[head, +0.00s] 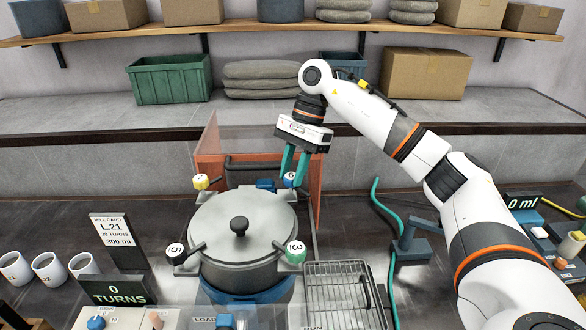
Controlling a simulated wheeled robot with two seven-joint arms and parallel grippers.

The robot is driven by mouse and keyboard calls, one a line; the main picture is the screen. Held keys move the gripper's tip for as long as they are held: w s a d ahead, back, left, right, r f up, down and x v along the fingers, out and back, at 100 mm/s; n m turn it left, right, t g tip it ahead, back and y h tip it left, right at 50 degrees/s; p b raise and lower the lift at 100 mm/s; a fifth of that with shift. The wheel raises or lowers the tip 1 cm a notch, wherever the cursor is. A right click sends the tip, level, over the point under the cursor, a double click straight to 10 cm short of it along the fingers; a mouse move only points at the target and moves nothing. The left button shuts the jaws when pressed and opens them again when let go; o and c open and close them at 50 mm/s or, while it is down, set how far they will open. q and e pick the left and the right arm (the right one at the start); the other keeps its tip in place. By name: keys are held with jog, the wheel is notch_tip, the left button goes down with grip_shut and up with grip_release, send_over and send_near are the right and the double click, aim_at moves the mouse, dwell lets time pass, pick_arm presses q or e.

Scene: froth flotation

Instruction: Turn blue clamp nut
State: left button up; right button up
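The blue clamp nut (290,180), with a white marked cap, sits at the back right of the round grey lid (240,222). My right gripper (292,177) reaches down from behind it, with its teal fingers close on either side of the nut. The fingers have only a narrow gap and appear shut on the nut; they partly hide its sides. A yellow nut (201,182) is at the back left, a black nut (175,253) at the front left and a green nut (296,252) at the front right of the lid. My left gripper is not in view.
An orange-edged clear guard (310,185) stands behind the vessel. A wire rack (337,298) lies to its right, near a teal hose (391,270). Card sign (114,232), turns display (115,290) and white cups (48,267) stand left. A shelf (300,31) spans the back.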

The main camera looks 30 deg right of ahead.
jog(key=shift+c, duration=0.4)
jog(key=m+t+b, duration=0.1)
jog(key=m+b, duration=0.1)
jog(key=shift+f+m, duration=0.1)
jog(key=shift+m, duration=0.3)
jog(key=m+t+b, duration=0.1)
jog(key=m, duration=0.1)
jog(key=m+t+b, duration=0.1)
jog(key=m+b, duration=0.1)
jog(key=m, duration=0.1)
jog(key=shift+s, duration=0.2)
jog(key=m, duration=0.2)
jog(key=m+t+h+b, duration=0.1)
jog(key=m, duration=0.1)
jog(key=shift+s+a+m+t, duration=0.1)
jog(key=shift+m+t, duration=0.2)
jog(key=shift+m, duration=0.1)
jog(key=shift+a+r+m+t+h+b, duration=0.1)
jog(key=shift+m+t+h+b, duration=0.3)
jog(key=shift+m, duration=0.75)
jog(key=shift+r+m+h+b, duration=0.1)
jog(key=shift+m+h+b, duration=0.1)
jog(key=shift+m+h, duration=0.7)
jog(key=shift+m, duration=0.35)
jog(key=o, duration=1)
jog(key=shift+y, duration=0.3)
